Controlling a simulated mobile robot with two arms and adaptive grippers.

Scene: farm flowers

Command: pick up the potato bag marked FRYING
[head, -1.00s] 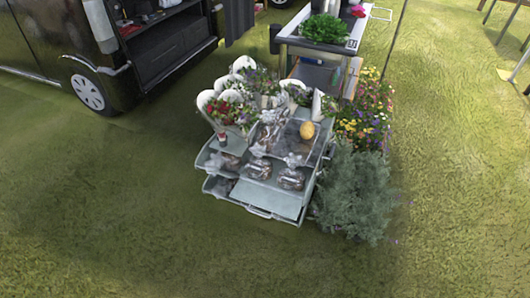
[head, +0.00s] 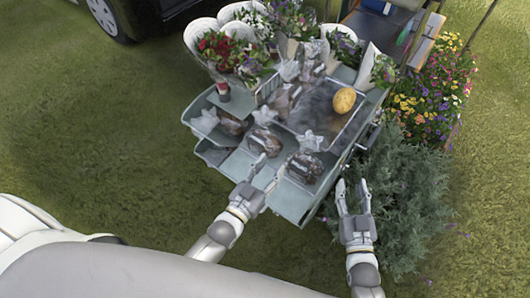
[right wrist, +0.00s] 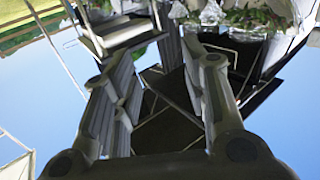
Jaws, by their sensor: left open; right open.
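Several clear bags of dark potatoes sit on the grey tiered stand (head: 285,202) in the head view. One bag (head: 305,167) is at the front right, another bag (head: 265,141) is at the middle front, and one bag (head: 233,126) is at the left. Their labels are too small to read, so I cannot tell which is marked FRYING. My left gripper (head: 270,167) is open and empty, just in front of the middle and right bags. My right gripper (head: 352,188) is open and empty, right of the stand's front corner; its open fingers also show in the right wrist view (right wrist: 155,65).
A yellow potato (head: 344,101) lies on a dark tray behind the bags. Flower bouquets (head: 217,50) stand at the back. A grey-green bush (head: 405,190) is close beside my right gripper. Grass at the left is open.

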